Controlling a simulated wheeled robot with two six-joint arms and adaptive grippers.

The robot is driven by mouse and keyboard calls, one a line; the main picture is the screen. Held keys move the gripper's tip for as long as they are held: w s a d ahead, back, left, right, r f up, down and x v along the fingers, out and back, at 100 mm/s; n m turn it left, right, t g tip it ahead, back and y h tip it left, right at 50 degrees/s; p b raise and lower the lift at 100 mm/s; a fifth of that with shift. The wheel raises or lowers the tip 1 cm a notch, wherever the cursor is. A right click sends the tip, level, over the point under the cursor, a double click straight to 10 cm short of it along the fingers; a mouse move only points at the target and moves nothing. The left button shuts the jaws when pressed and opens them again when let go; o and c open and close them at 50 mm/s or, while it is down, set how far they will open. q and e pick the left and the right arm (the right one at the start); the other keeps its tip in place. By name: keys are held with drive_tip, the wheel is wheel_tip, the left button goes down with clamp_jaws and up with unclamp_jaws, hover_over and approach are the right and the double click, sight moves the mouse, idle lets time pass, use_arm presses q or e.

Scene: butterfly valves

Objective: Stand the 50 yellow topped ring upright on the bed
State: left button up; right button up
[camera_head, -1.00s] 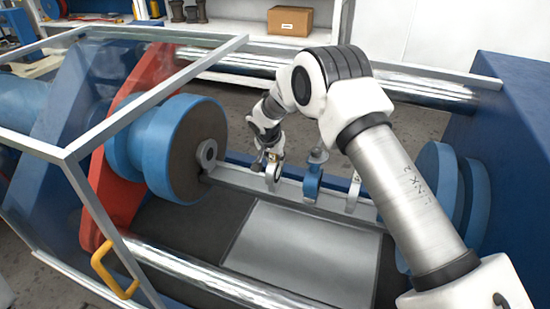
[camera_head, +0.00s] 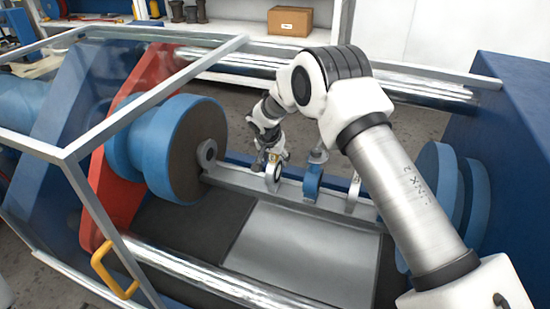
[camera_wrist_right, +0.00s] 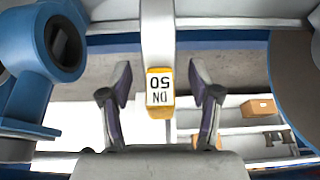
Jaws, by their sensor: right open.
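The yellow-topped ring (camera_head: 274,177) stands upright on the rail-like bed (camera_head: 232,178) in the head view. My right gripper (camera_head: 266,164) is at the ring's top and far side in the head view. In the right wrist view, its two dark fingers (camera_wrist_right: 160,97) are spread on either side of the yellow top, with a visible gap on both sides. My left gripper is not in view.
A blue ring (camera_head: 312,184) stands just right on the bed and also shows close in the right wrist view (camera_wrist_right: 25,100). Another pale ring (camera_head: 353,192) stands farther right. A large blue disc (camera_head: 187,150) is left. Frame bars (camera_head: 150,100) cross the left side.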

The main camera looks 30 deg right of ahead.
drive_tip(key=v, duration=1.2)
